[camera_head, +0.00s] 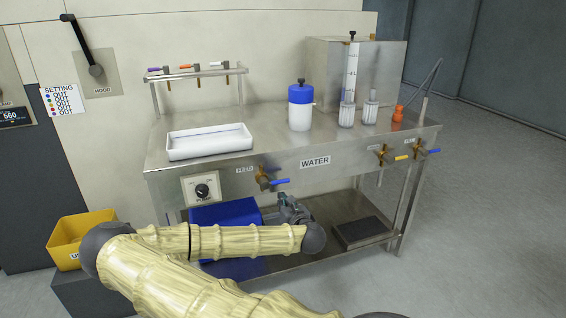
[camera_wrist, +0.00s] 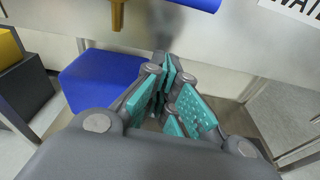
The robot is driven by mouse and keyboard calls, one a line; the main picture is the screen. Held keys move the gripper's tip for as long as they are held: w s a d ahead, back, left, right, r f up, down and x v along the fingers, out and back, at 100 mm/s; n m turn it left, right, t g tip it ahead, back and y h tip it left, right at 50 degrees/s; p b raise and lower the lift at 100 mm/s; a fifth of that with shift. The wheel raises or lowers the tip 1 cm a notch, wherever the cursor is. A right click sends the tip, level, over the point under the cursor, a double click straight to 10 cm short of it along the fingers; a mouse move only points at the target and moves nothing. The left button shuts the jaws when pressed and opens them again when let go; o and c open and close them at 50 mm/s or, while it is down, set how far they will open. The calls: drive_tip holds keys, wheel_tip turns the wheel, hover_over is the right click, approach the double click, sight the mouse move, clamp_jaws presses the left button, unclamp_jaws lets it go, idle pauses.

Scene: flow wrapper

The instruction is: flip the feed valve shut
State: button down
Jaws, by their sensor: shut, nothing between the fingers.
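The feed valve is on the bench's front panel below the FEED label. It has a brass body (camera_head: 264,179) and a blue lever (camera_head: 280,182) that points right, roughly level. In the wrist view the blue lever (camera_wrist: 196,4) crosses the top edge, and a brass part (camera_wrist: 117,14) hangs to its left. My gripper (camera_head: 285,200) is just below the lever in the head view. In the wrist view my gripper's teal-padded fingers (camera_wrist: 166,88) are shut and empty, below the lever. I cannot tell whether they touch it.
A pump knob (camera_head: 202,191) is left of the valve. Two more valves (camera_head: 383,153) (camera_head: 419,147) are at the panel's right. A blue bin (camera_head: 225,213) sits on the lower shelf behind my arm. A white tray (camera_head: 209,142) and a blue-topped bottle (camera_head: 300,107) stand on the bench.

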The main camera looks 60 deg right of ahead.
drive_tip(key=p+v, duration=0.1)
drive_tip(key=v, duration=0.9)
drive_tip(key=shift+r, duration=0.15)
